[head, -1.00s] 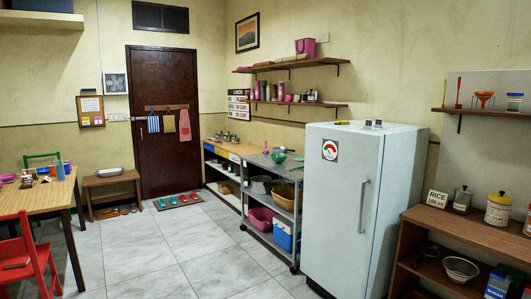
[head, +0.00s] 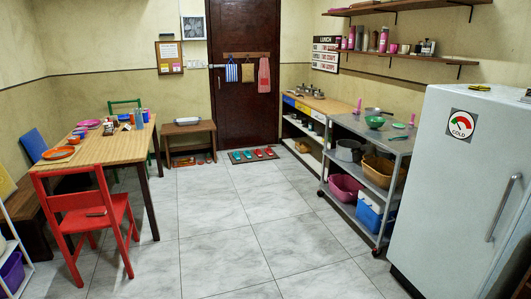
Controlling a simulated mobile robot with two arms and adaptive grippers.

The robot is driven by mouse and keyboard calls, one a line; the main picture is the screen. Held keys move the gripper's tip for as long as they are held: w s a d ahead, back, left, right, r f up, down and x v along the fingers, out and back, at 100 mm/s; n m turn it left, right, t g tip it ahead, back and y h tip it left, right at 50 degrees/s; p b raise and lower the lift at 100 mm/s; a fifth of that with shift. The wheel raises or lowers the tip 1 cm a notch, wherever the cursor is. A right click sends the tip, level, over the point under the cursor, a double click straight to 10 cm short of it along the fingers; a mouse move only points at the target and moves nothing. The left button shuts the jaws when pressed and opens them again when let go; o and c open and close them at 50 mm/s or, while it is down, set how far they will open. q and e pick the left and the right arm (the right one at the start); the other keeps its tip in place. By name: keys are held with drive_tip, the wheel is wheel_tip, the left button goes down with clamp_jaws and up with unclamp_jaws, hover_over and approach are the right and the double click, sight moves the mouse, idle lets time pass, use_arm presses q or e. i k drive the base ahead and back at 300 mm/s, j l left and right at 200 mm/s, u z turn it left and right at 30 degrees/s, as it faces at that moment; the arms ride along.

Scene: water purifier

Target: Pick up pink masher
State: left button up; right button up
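A small upright pink thing (head: 358,105) stands at the back of the grey metal cart's top (head: 345,122). It may be the pink masher's handle, but it is too small to be sure. A green bowl (head: 375,121), a pan (head: 373,111) and a small green item (head: 399,125) are near it on the cart. Neither of my grippers shows in the head view.
The white fridge (head: 455,190) stands to the right of the cart. A wooden table (head: 105,148) and red chair (head: 92,215) are at left. Pink bottles and mugs stand on a wall shelf (head: 420,58). The tiled floor (head: 225,235) between is open.

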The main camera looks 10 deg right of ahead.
sight(360, 100)
drive_tip(key=i+u, duration=0.1)
drive_tip(key=i, duration=1.1)
drive_tip(key=i+l+u, duration=0.15)
drive_tip(key=i, duration=1.05)
drive_tip(key=i+l+z, duration=0.15)
drive_tip(key=i+z, duration=0.15)
drive_tip(key=i, duration=0.3)
drive_tip(key=i+z, duration=0.3)
drive_tip(key=i, duration=0.3)
drive_tip(key=i+j+z, duration=0.15)
drive_tip(key=i+z, duration=0.15)
drive_tip(key=i, duration=0.3)
drive_tip(key=i+j+z, duration=0.3)
drive_tip(key=i, duration=0.3)
